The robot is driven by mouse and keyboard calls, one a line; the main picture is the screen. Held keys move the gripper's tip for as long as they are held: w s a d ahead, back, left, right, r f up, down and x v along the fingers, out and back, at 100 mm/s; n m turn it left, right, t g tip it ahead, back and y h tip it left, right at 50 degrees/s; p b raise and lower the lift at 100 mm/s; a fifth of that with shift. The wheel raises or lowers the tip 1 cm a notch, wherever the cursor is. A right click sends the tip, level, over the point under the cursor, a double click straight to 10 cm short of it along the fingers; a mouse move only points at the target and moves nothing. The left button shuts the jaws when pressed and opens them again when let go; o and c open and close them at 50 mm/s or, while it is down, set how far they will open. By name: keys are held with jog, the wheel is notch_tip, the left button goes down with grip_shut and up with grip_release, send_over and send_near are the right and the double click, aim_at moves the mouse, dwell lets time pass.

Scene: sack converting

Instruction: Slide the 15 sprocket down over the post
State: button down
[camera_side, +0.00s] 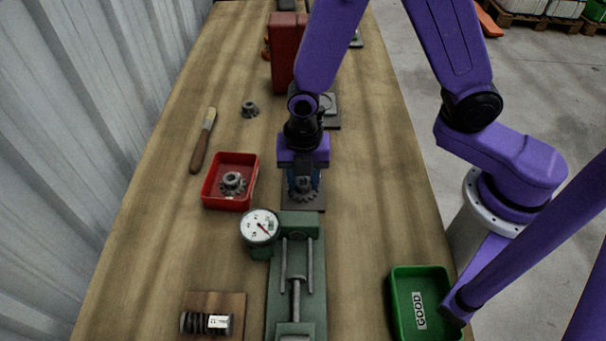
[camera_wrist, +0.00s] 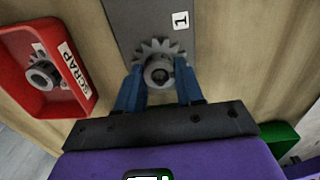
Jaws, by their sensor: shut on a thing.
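A grey toothed sprocket (camera_side: 304,191) with a raised hub is between the blue fingers of my gripper (camera_side: 303,182). In the wrist view the sprocket (camera_wrist: 148,53) shows teeth beyond the fingertips, and the gripper (camera_wrist: 160,82) is shut on its hub. The sprocket is over a dark plate (camera_side: 316,206) bearing a "1" label, which also shows in the wrist view (camera_wrist: 128,16). The post cannot be made out; the sprocket and gripper cover the middle of the plate. I cannot tell whether the bore is around a post or how high the sprocket sits.
A red SCRAP tray (camera_side: 208,202) holding another sprocket (camera_side: 232,183) is to the left. A green dial-gauge fixture (camera_side: 311,262) stands close in front. A small gear (camera_side: 250,109), a wooden-handled tool (camera_side: 199,152), a red block (camera_side: 285,62) and a green GOOD bin (camera_side: 396,308) are around.

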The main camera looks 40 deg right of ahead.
jog(key=c, duration=0.6)
grip_release()
jog(key=shift+r, duration=0.1)
notch_tip(320, 180, up, 16)
jog(key=s+d+m, duration=0.4)
jog(key=s, duration=0.1)
jog(key=s+d+m, duration=1)
jog(key=s, duration=0.1)
jog(key=shift+s+d+f, duration=0.1)
jog(key=shift+d+f, duration=0.15)
